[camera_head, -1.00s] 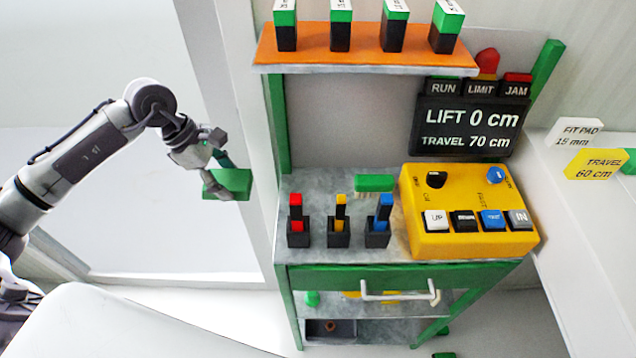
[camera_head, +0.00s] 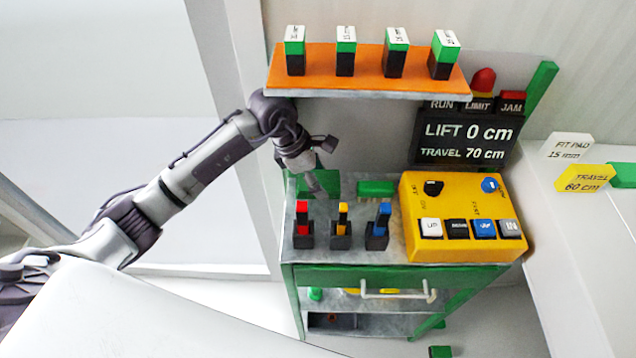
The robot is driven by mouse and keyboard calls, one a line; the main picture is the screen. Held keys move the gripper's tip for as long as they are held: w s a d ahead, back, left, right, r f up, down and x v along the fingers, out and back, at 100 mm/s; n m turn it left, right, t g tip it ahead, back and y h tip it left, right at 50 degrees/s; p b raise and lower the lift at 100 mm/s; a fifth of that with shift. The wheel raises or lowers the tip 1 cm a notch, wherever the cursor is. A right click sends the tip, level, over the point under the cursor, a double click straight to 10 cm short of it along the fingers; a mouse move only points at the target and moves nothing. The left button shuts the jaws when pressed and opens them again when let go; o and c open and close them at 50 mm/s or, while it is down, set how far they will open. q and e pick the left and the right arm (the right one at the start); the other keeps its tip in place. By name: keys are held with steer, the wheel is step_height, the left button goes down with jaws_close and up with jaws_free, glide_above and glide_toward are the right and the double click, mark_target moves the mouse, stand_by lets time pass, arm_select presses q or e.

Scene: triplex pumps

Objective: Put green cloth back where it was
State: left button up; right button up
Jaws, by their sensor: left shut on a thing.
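My left gripper (camera_head: 314,184) is shut on the green cloth (camera_head: 326,184), a flat-sided green piece partly hidden behind the fingers. It is over the back left of the cart's grey top (camera_head: 388,248), behind the red-handled holder. I cannot tell whether the cloth touches the top. A green brush (camera_head: 375,187) with pale bristles lies just to the right of it. My right gripper is not in view.
Holders with red (camera_head: 303,226), yellow (camera_head: 341,227) and blue (camera_head: 377,228) handles stand in front of the gripper. A yellow control box (camera_head: 462,215) is on the right. An orange shelf (camera_head: 365,85) with several green-black blocks overhangs the back.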

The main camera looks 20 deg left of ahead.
arm_select(q)
step_height(320, 180, down, 3)
steer(key=shift+f+p, duration=0.1)
steer(key=shift+p, duration=0.5)
steer(key=o, duration=0.6)
steer(key=shift+f, duration=0.15)
steer(key=shift+o, duration=1.2)
